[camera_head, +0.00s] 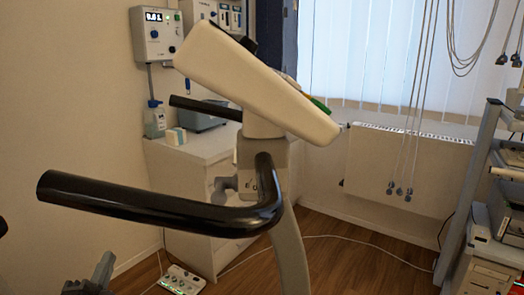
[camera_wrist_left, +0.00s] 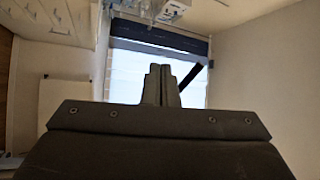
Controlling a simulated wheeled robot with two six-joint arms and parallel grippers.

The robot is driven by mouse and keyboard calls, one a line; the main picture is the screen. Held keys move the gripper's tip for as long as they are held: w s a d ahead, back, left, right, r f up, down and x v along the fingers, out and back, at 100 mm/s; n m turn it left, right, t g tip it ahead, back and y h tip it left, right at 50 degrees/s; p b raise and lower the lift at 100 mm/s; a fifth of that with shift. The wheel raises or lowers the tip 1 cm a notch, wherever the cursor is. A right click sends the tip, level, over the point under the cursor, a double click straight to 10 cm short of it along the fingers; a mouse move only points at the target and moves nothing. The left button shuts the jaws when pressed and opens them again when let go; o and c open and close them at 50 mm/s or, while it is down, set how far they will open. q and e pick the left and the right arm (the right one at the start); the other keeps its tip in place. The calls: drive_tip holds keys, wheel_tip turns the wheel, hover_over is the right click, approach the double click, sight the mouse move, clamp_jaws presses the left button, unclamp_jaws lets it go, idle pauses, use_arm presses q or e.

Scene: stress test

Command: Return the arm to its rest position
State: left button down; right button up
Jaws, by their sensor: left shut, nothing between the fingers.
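My left gripper (camera_head: 101,269) shows at the lower left of the head view, grey and partly cut off by the bottom edge. It is below the black handlebar and apart from it in the picture. In the left wrist view its two dark fingers (camera_wrist_left: 161,84) stand upright side by side, closed together with nothing between them. My right gripper is in neither view.
An exercise machine with a black handlebar (camera_head: 155,207) and a cream console (camera_head: 250,83) fills the middle. Behind it stand a white cabinet (camera_head: 190,190) and a radiator (camera_head: 400,170). A power strip (camera_head: 182,280) lies on the wooden floor. An equipment rack (camera_head: 470,215) stands at right.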

use_arm(q)
drive_tip(key=s+a+f+n+g+y, duration=0.2)
drive_tip(key=s+f+n+g, duration=1.1)
drive_tip(key=s+f, duration=0.7)
drive_tip(key=s+d+f+n+g+h, duration=0.1)
drive_tip(key=s+d+f+g, duration=0.15)
drive_tip(key=s, duration=0.25)
drive_tip(key=s+d+f+n+g, duration=0.1)
drive_tip(key=s+f+g, duration=0.1)
drive_tip(key=s+f, duration=0.15)
wheel_tip(320, 180, down, 18)
drive_tip(key=a+r+g+p, duration=0.1)
drive_tip(key=p, duration=0.4)
drive_tip(key=s+d+f+g+h+p, duration=0.1)
drive_tip(key=s+f+p, duration=0.3)
drive_tip(key=s+f, duration=1)
drive_tip(key=shift+s+g, duration=0.35)
drive_tip(key=shift+s, duration=0.35)
